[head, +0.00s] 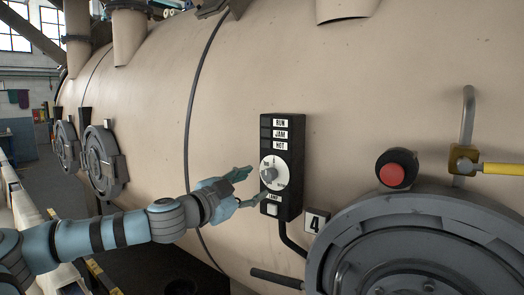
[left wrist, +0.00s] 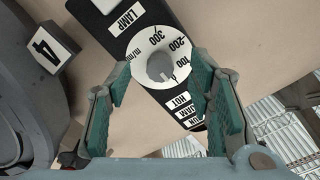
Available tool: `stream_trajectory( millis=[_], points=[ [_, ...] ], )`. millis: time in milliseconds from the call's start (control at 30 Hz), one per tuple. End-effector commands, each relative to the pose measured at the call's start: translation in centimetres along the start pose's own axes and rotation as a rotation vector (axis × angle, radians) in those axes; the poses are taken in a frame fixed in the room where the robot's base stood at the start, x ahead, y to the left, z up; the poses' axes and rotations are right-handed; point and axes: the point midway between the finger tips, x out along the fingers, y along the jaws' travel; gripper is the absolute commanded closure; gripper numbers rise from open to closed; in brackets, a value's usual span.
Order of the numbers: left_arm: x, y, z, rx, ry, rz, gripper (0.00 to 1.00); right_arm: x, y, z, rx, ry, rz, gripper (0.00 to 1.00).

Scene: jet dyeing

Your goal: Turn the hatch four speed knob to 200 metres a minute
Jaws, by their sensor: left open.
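The hatch four speed knob (head: 268,173) is a small grey knob on a round white dial (head: 279,161) on a black control box. In the left wrist view the knob (left wrist: 160,67) sits mid-dial, with 100, 200, 300 and m/min printed around it. I cannot tell clearly which mark its pointer faces. My left gripper (head: 252,186) is open and empty, just left of the dial in the head view. In the left wrist view its teal-padded fingers (left wrist: 160,82) stand apart on either side of the knob, with no visible contact.
The control box (head: 295,185) carries RUN, JAM and HOT labels above and a LAMP label with a pale button below. A plate marked 4 (head: 317,221), a round hatch (head: 400,245) and a red button (head: 397,174) are to the right. A cable hangs left of the box.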

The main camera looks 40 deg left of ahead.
Motion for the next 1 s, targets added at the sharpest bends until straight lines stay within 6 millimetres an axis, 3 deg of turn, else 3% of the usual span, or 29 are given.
stream_trajectory(
  millis=[33, 100, 167, 200, 233, 267, 300, 533, 833, 1000],
  points=[
    [0.4, -0.3, 0.8, 0.013, -0.016, 0.002, 0.53, -1.7, 0.2, -0.1, 0.000, -0.001, 0.001, 1.00],
    [0.7, -1.4, 1.7, 0.025, -0.015, -0.036, 0.53, -2.0, 0.3, -0.1, -0.001, -0.001, 0.003, 1.00],
    [1.3, -4.8, 4.1, 0.020, -0.039, -0.101, 0.53, -2.3, 0.4, -0.2, -0.001, -0.001, 0.003, 1.00],
    [1.1, -3.0, 2.9, 0.029, -0.014, -0.073, 0.53, -2.4, 0.6, -0.1, -0.002, -0.002, 0.005, 1.00],
    [2.4, -2.5, 0.9, -0.311, -0.029, -0.091, 0.53, -2.5, 0.5, -0.2, -0.002, -0.001, 0.004, 1.00],
    [3.1, -0.7, -1.2, -0.373, -0.007, -0.022, 0.53, -2.5, 0.7, -0.3, -0.003, 0.001, 0.007, 1.00],
    [3.5, 0.1, -2.0, -0.385, 0.004, 0.005, 0.53, -2.5, 0.6, -0.5, -0.002, 0.004, 0.006, 1.00],
    [3.5, 0.1, -1.8, -0.386, 0.001, 0.004, 0.53, -2.3, -0.2, -0.3, 0.002, 0.000, -0.005, 1.00],
    [3.6, 0.1, -1.7, -0.386, 0.000, 0.003, 0.99, -2.3, -0.2, -0.2, 0.002, 0.000, -0.005, 1.00],
    [3.6, 0.0, -1.6, -0.389, -0.002, 0.002, 1.00, -2.3, -0.1, -0.2, 0.002, 0.000, -0.004, 1.00]
  ],
)
